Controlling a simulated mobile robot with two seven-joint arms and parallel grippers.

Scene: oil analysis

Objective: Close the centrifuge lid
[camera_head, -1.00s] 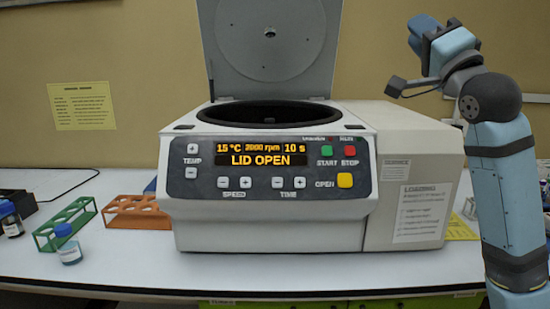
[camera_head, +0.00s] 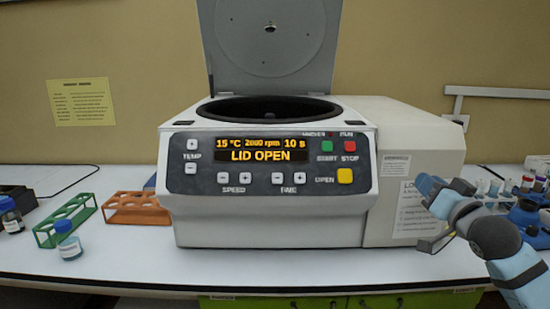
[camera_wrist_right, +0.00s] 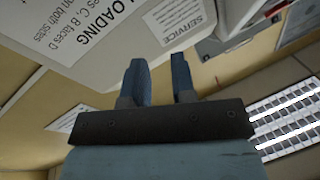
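The centrifuge (camera_head: 275,225) stands on the white bench with its grey lid (camera_head: 270,50) raised upright behind the round dark bowl opening (camera_head: 268,109). Its display (camera_head: 262,150) reads LID OPEN. My right gripper (camera_head: 428,186) is low at the right, in front of the centrifuge's labelled right side panel and well below the lid. In the right wrist view the gripper (camera_wrist_right: 160,75) shows two blue fingers apart with nothing between them. The centrifuge's printed labels (camera_wrist_right: 85,25) show beyond them. My left gripper is not in view.
A green rack (camera_head: 66,220) and an orange rack (camera_head: 135,208) stand left of the centrifuge, with blue-capped bottles (camera_head: 68,240) near them. Several small vials and blue items (camera_head: 525,215) stand at the right, behind my arm. The bench strip before the centrifuge is clear.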

